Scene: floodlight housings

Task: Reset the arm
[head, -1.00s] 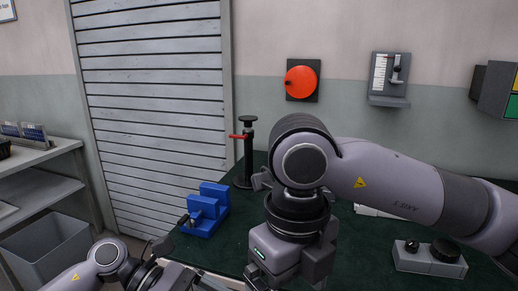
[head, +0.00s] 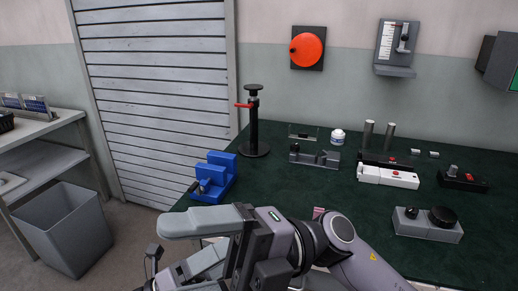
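My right arm comes in from the lower right, low over the front of the green bench. Its gripper (head: 215,240) points left, and its fingers overlap grey parts of my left arm. I cannot tell whether it is open or shut, and I see no object in it. My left gripper (head: 155,256) is only partly visible at the bottom edge, behind and below the right one. Its fingertips are mostly hidden, so its opening cannot be told.
A grey bin (head: 65,230) stands left.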

